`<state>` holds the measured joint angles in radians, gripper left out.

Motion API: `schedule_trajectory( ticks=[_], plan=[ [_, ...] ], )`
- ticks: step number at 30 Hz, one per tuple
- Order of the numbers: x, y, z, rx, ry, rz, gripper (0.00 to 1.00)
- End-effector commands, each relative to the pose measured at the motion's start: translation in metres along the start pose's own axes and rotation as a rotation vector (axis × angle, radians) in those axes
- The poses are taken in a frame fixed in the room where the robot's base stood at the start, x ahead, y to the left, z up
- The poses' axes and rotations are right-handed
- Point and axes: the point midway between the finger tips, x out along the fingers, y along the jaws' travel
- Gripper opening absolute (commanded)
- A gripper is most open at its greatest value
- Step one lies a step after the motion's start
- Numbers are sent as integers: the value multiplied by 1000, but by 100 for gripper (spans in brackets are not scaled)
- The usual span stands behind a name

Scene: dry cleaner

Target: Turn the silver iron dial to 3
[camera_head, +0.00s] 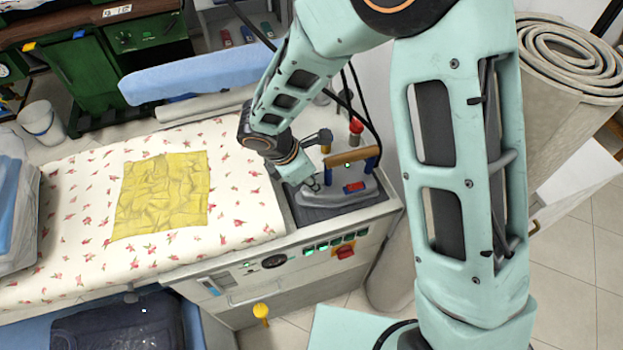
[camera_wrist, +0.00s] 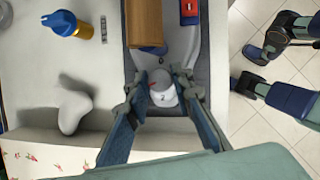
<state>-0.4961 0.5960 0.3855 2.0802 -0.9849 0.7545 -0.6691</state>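The silver iron (camera_head: 345,196) has a wooden handle (camera_head: 353,157) and stands on a dark rest pad at the right end of the ironing station. Its handle (camera_wrist: 145,22) also shows at the top of the wrist view. The pale round dial (camera_wrist: 163,90) has a small red mark and a digit that looks like 2, too small to be sure. My gripper (camera_wrist: 162,76) is open, with one finger on each side of the dial. I cannot tell whether either finger touches it. In the head view my gripper (camera_head: 314,184) is at the iron's left end, and the dial is not clear.
A yellow cloth (camera_head: 160,195) lies on the flowered ironing board (camera_head: 245,222) to the left. A red switch (camera_head: 345,252) and several green buttons are on the station's front panel. A yellow-and-blue bottle (camera_wrist: 70,24) stands left of the iron in the wrist view. A rolled mat (camera_head: 565,60) stands at right.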

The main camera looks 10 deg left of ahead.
Motion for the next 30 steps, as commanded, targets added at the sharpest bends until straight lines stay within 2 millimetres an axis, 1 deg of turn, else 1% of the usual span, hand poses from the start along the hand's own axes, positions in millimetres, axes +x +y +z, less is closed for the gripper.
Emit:
schedule_trajectory(
  ticks=[1, 3, 8, 15, 19, 22, 29, 30],
  plan=[
    [0, 0, 0, 0, 0, 1, 7],
    [0, 0, 0, 0, 0, 1, 0],
    [1, 1, 0, 32, -3, -11, 0],
    [2, 3, -1, 264, -14, -107, 0],
    [1, 3, 0, 357, -18, -147, 0],
    [0, 3, 0, 384, -20, -158, 0],
    [0, 2, 0, 384, -19, -159, 0],
    [0, 2, 0, 384, -19, -158, 24]
  ],
)
